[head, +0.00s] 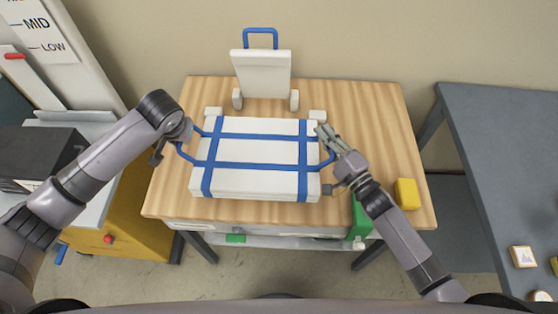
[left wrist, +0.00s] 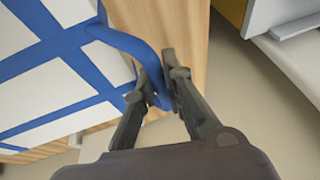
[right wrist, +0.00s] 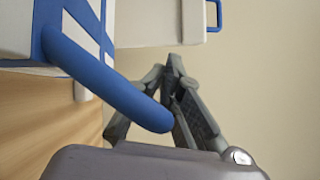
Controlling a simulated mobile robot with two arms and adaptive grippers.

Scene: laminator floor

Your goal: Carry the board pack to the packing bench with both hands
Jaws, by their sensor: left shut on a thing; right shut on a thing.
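The board pack (head: 255,180) is a flat white slab with blue straps and a blue loop handle on each side. It lies level over the wooden-topped table (head: 370,110); I cannot tell whether it touches the top. My left gripper (head: 178,145) is shut on the left handle, which shows between its fingers in the left wrist view (left wrist: 125,42). My right gripper (head: 330,162) is shut on the right handle; this handle also shows in the right wrist view (right wrist: 100,80). Which table is the packing bench, I cannot tell.
A white upright piece with a blue handle (head: 263,75) stands behind the pack. A yellow block (head: 407,194) and a green object (head: 359,216) are at the right front. A grey table (head: 510,150) stands to the right, across a gap. A dark box (head: 40,155) is at left.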

